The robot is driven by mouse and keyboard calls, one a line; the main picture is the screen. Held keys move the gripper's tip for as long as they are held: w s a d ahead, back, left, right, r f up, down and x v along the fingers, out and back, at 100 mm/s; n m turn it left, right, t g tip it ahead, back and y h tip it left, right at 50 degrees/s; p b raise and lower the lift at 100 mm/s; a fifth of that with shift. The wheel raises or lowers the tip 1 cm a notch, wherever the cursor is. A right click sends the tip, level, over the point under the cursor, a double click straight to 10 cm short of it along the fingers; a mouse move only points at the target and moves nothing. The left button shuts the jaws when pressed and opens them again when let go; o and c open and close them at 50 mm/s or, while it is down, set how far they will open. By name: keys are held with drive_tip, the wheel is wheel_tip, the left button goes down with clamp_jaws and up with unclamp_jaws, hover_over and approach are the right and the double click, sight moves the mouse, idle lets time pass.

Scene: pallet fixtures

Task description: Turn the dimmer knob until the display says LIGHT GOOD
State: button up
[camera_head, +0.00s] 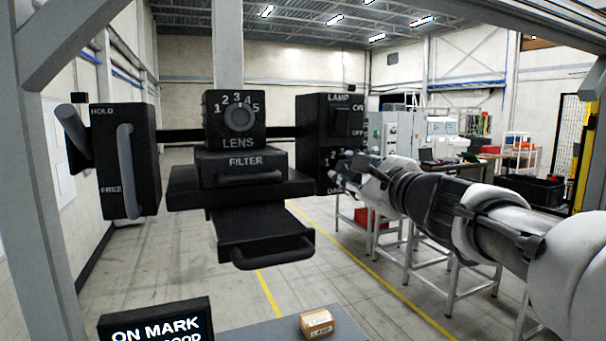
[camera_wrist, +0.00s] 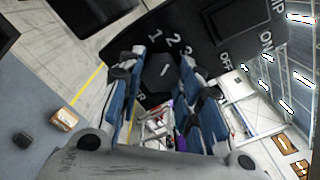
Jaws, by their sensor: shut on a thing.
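The black lamp box (camera_head: 318,128) hangs at the right of the rig, with LAMP, ON and OFF marked on it. The dimmer knob (camera_wrist: 156,72) is a dark block low on that box, with numbers 1, 2 and 3 beside it in the wrist view. My gripper (camera_wrist: 166,70) has its blue-padded fingers on either side of the knob, shut on it. In the head view my gripper (camera_head: 347,172) reaches the box's lower edge from the right. The display (camera_head: 155,326) reads ON MARK; its second line is partly cut off and ends in OOD.
A HOLD/FREE box (camera_head: 124,160) with a handle, a LENS dial (camera_head: 239,118), a FILTER block (camera_head: 241,164) and a pull-out drawer (camera_head: 262,232) stand left of the lamp box. A small cardboard box (camera_head: 316,322) sits on the grey surface below.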

drive_tip(key=o, duration=1)
drive_tip(key=shift+o, duration=0.2)
drive_tip(key=v, duration=0.7)
drive_tip(key=shift+s, duration=0.2)
